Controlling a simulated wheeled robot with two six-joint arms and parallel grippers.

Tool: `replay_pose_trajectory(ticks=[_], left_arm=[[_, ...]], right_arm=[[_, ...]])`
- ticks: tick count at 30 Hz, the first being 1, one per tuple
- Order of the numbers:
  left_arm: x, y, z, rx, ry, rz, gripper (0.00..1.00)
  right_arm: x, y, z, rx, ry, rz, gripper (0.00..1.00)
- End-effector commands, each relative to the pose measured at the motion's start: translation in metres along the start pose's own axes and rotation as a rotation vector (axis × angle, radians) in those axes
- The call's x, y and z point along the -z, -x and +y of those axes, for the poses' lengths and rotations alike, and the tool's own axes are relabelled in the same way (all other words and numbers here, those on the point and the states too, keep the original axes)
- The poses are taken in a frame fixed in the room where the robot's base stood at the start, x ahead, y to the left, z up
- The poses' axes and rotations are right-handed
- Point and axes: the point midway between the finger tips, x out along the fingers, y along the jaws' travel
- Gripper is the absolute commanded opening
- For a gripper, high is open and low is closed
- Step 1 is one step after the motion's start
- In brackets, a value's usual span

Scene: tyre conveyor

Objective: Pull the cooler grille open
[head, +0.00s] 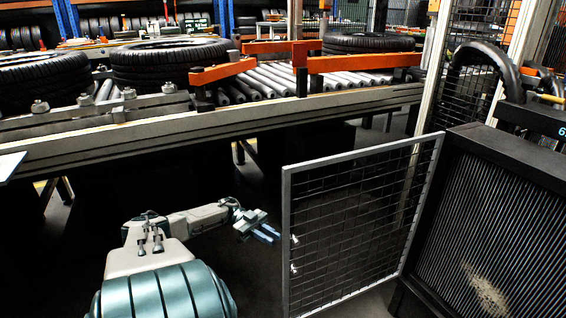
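The cooler grille (340,228) is a black wire mesh panel in a grey metal frame, right of centre in the head view. It stands swung out at an angle from the dark cooler (498,225) at the right, whose finned face is uncovered, with a pale dusty patch low on it. My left gripper (268,235) is just left of the grille's free edge, where two small bright fittings sit. It appears apart from the frame, with nothing seen in it. Its two bluish fingers lie close together, and their gap is unclear. My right gripper is out of view.
A roller conveyor (280,78) with orange guide bars runs across the back, carrying large tyres (168,62). Its metal rail (210,127) stands above the dark floor. Black hoses (487,62) and a post rise by the cooler. Floor space before the grille looks clear.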

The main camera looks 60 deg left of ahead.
Motion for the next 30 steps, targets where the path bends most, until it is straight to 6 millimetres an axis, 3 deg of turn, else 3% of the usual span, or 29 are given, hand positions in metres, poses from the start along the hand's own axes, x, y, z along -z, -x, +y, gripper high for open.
replay_pose_trajectory(ticks=[7, 30], left_arm=[[-0.001, 0.025, 0.000, 0.000, 0.000, -0.001, 0.18], [-0.001, 0.027, 0.000, 0.000, 0.001, 0.000, 0.18]], right_arm=[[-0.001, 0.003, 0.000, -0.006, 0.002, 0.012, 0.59], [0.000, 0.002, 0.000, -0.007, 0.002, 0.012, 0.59]])
